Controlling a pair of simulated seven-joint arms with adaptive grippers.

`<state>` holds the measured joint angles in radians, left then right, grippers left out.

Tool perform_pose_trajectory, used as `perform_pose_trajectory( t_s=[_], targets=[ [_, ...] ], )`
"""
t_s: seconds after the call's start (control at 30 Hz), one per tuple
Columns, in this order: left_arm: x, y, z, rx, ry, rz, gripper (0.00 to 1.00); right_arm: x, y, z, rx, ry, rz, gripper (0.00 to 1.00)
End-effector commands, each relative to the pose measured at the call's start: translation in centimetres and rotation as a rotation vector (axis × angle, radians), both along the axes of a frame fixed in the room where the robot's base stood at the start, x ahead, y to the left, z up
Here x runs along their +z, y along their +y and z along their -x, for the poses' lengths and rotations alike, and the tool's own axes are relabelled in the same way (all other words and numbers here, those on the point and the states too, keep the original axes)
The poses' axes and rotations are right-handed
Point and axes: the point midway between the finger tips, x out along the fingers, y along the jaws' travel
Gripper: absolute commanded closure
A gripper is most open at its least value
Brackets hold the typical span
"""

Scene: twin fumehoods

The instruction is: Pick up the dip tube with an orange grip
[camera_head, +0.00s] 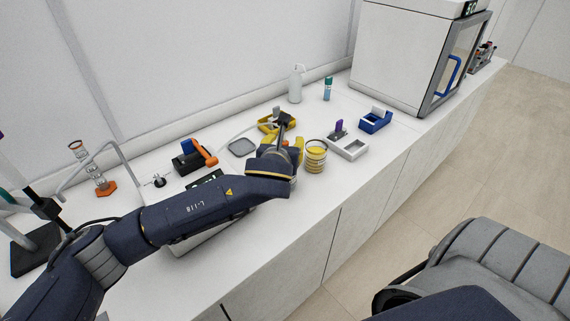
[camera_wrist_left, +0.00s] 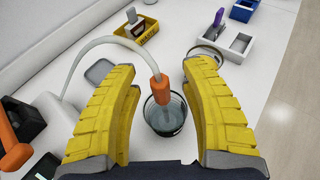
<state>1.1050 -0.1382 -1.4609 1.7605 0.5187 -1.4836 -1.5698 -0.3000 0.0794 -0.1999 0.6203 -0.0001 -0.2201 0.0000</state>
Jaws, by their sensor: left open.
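The dip tube has an orange grip (camera_wrist_left: 160,90) on a pale, curved hose (camera_wrist_left: 95,47). In the left wrist view it stands tilted in a clear beaker (camera_wrist_left: 166,124) with its lower end inside. My left gripper (camera_wrist_left: 161,68) is open, with one yellow finger on each side of the orange grip and visible gaps between. In the head view my left gripper (camera_head: 280,158) is low over the bench and hides the orange grip and the beaker. My right gripper is out of view.
A stack of yellow dishes (camera_head: 315,157) stands close to the right of my left gripper. A yellow tray (camera_head: 270,126) and a grey pad (camera_head: 242,147) lie behind. A black device with an orange handle (camera_head: 202,152) is to the left. White and blue holders (camera_head: 375,122) are farther right.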

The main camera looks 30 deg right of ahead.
Motion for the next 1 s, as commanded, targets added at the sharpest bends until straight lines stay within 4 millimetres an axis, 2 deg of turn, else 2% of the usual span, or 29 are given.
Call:
perform_pose_trajectory(
  t_s=[0.17,0.57,1.0],
  targets=[
    [0.02,0.01,0.01,0.000,0.000,0.000,0.54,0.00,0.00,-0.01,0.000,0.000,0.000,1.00],
    [0.00,0.04,0.01,0.000,0.001,0.001,1.00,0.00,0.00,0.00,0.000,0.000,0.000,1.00],
    [-0.03,0.04,0.01,0.000,0.001,-0.001,1.00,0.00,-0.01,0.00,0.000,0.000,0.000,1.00]
  ],
)
